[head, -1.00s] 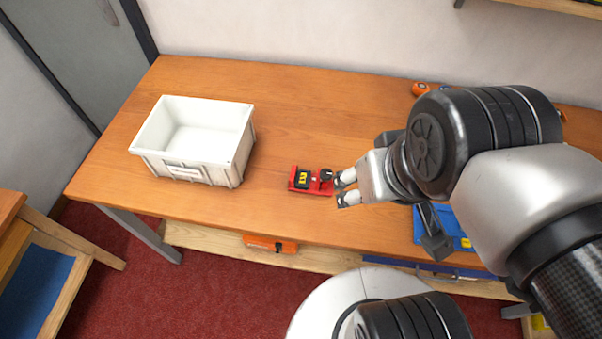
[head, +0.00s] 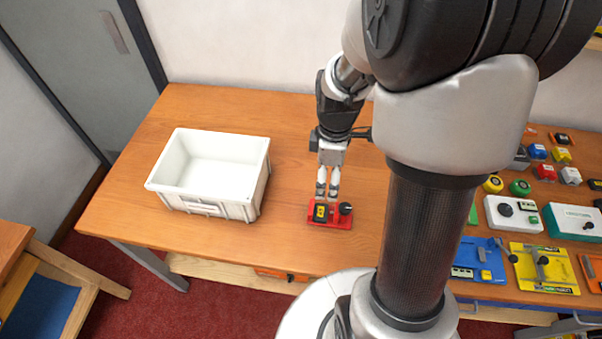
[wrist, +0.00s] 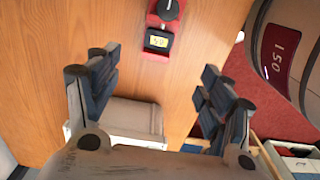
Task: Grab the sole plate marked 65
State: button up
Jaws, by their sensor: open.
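A small red plate (head: 329,214) lies on the bench with a black block, a yellow label and a black knob on it. Its label is too small to read in the head view. In the wrist view the red plate (wrist: 154,53) is at the top, and its yellow digits are not clear enough to confirm as 65. My gripper (head: 327,190) is open and empty, with its fingertips just behind and above the red plate in the head view. In the wrist view my gripper (wrist: 157,83) has its fingers apart, with the plate beyond their tips.
A white empty bin (head: 202,207) stands to the left. On the right are a blue plate (head: 490,273), a yellow plate (head: 528,250), a white box (head: 497,222), a teal-and-white box (head: 558,236) and several small coloured pieces. My arm hides the bench between.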

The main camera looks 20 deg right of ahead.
jog(key=b, duration=0.4)
send_over(325, 212)
notch_tip(325, 212, down, 10)
jog(key=shift+a+f, duration=0.15)
jog(key=shift+f, duration=0.1)
jog(key=shift+d+f+b, duration=0.2)
jog(key=shift+f+b, duration=0.95)
jog(key=shift+f, duration=1.95)
jog(key=shift+r, duration=0.1)
jog(key=shift+c, duration=0.5)
jog(key=c, duration=1.1)
jog(key=shift+o, duration=0.2)
